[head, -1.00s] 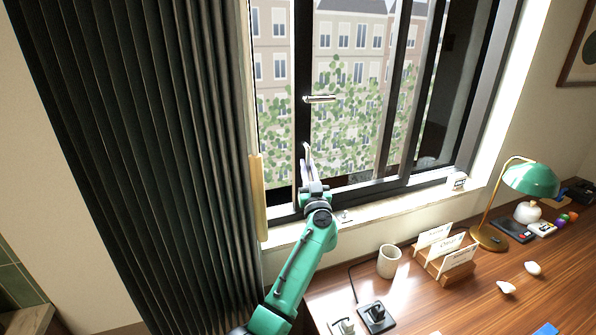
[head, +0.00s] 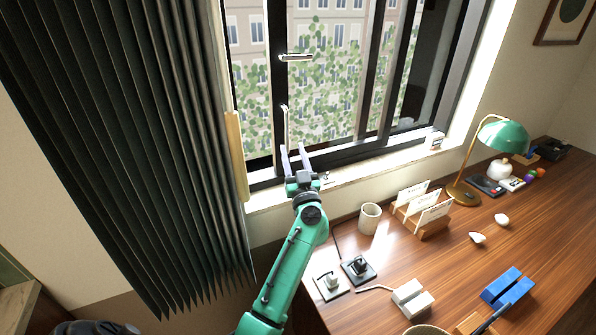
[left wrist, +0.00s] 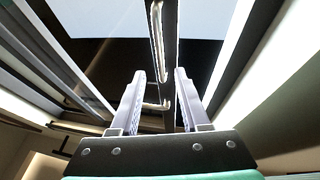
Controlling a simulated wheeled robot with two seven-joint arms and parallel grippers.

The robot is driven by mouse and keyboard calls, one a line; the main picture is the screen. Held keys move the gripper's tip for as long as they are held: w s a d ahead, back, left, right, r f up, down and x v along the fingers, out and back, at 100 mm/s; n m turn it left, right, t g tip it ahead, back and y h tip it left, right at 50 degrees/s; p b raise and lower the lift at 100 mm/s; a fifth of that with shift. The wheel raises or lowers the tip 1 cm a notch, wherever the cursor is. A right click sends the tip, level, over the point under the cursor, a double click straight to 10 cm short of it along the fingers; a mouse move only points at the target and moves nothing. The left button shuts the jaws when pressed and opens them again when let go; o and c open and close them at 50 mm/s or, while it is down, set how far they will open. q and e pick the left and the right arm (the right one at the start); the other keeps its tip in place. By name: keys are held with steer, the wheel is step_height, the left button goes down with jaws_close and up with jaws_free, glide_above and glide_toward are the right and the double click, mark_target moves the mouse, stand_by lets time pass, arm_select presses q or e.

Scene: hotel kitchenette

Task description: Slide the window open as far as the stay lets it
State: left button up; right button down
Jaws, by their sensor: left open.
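The window has dark frames, and a dark upright stile (head: 279,100) carries a silver lever handle (head: 296,57) and, lower down, a slim upright pull handle (head: 285,122). My left gripper (head: 296,158) is open and empty, just below and in front of the pull handle, near the sill. In the left wrist view, its two pale fingers (left wrist: 161,95) stand apart, with the dark stile (left wrist: 170,80) and the pull handle (left wrist: 156,40) showing between and beyond them. I see no contact with the handle. My right gripper is not in view.
A dark pleated curtain (head: 140,150) hangs left of the window, beside a pale wooden strip (head: 236,150). The sill (head: 345,172) holds a small white box (head: 434,140). The desk below bears a cup (head: 369,217), a card holder (head: 424,222) and a green lamp (head: 503,136).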

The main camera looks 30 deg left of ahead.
arm_select(q)
steer(key=v, duration=0.6)
steer(key=shift+s+b, duration=0.15)
steer(key=shift+b, duration=0.25)
steer(key=shift+d+f, duration=0.1)
steer(key=shift+d, duration=0.05)
